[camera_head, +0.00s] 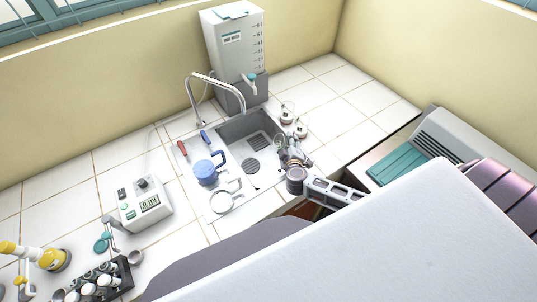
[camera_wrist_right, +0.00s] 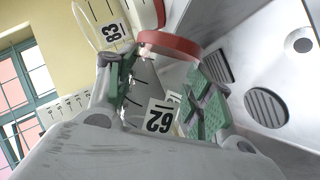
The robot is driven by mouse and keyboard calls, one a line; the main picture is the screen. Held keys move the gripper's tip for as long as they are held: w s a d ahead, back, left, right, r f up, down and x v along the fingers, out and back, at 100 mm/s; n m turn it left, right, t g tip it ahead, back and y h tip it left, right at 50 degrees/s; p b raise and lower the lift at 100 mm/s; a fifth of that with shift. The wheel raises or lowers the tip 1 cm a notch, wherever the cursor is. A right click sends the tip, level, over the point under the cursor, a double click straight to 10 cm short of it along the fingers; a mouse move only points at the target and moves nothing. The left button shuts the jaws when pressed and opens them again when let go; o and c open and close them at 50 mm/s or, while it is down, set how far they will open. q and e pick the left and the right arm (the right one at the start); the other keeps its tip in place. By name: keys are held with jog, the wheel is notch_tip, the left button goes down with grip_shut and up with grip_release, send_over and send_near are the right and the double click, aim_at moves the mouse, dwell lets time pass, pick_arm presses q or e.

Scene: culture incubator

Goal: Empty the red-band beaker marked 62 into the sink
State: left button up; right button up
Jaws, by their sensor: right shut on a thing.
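The red-band beaker marked 62 (camera_wrist_right: 160,117) is clear glass with a red band (camera_wrist_right: 168,43) at one end. My right gripper (camera_wrist_right: 165,88) is shut on it, with one green pad on each side of the glass. In the head view my right gripper (camera_head: 291,160) is at the right edge of the sink (camera_head: 236,128), and the held beaker (camera_head: 281,142) shows only as a small bit of glass there. I cannot tell its tilt or its contents. The sink's round drains also show in the wrist view (camera_wrist_right: 268,107). My left gripper is not in view.
Two glass beakers (camera_head: 287,113) (camera_head: 301,129) stand right of the sink; a label marked 83 (camera_wrist_right: 113,32) shows behind the held beaker. A curved faucet (camera_head: 214,82) reaches over the sink, with a dispenser tank (camera_head: 232,50) behind.

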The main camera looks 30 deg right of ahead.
jog(key=shift+d+r+m+y, duration=0.1)
jog(key=shift+r+m+y, duration=0.55)
jog(key=shift+m, duration=0.35)
jog(key=shift+s+d+r+m+y, duration=0.1)
jog(key=shift+d+r+m+y, duration=0.15)
jog(key=shift+d+m+y, duration=0.35)
jog(key=shift+d+f+m+y, duration=0.25)
jog(key=shift+d+f+m, duration=0.15)
jog(key=shift+m, duration=0.1)
jog(key=shift+m+y, duration=0.6)
jog(key=shift+m, duration=0.1)
jog(key=shift+s+d+r, duration=0.1)
jog(key=shift+d+r, duration=0.05)
jog(key=shift+r, duration=0.75)
jog(key=shift+w+d+r, duration=0.1)
jog(key=shift+d+r, duration=0.1)
jog(key=shift+r, duration=0.7)
jog(key=shift+s+d+r, duration=0.1)
jog(key=shift+d+r, duration=0.05)
jog(key=shift+r, duration=0.75)
jog(key=shift+d+r+m+y, duration=0.25)
jog(key=shift+r+m, duration=0.1)
jog(key=shift+r, duration=0.15)
jog(key=shift+d+r+m+y, duration=0.15)
jog(key=shift+r+m+y, duration=0.15)
jog(key=shift+r, duration=0.2)
jog(key=shift+r, duration=0.1)
jog(key=shift+r, duration=2.5)
jog(key=shift+d, duration=0.15)
